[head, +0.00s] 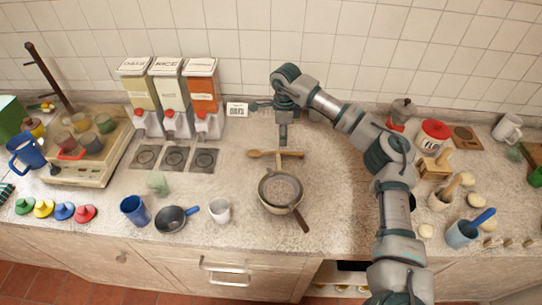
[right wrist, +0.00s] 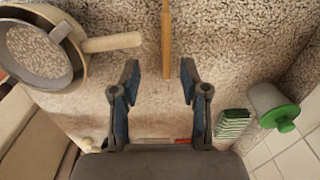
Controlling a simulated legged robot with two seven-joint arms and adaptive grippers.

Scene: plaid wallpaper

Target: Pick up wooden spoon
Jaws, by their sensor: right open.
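The wooden spoon (head: 262,154) lies flat on the speckled counter, running left to right behind a pan in the head view. My right gripper (head: 283,141) points down over it near its middle. In the right wrist view the spoon shows as a thin wooden stick (right wrist: 166,38), its near end reaching between the two fingers of my open right gripper (right wrist: 159,82). The fingers are apart with nothing held, and I cannot tell the exact height above the spoon. My left gripper is not in view.
A pan with a sieve (head: 281,191) stands just in front of the spoon, its light handle (right wrist: 112,42) pointing towards it. Three dispensers (head: 171,96) stand at the back left. A white cup (head: 219,210) is front left.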

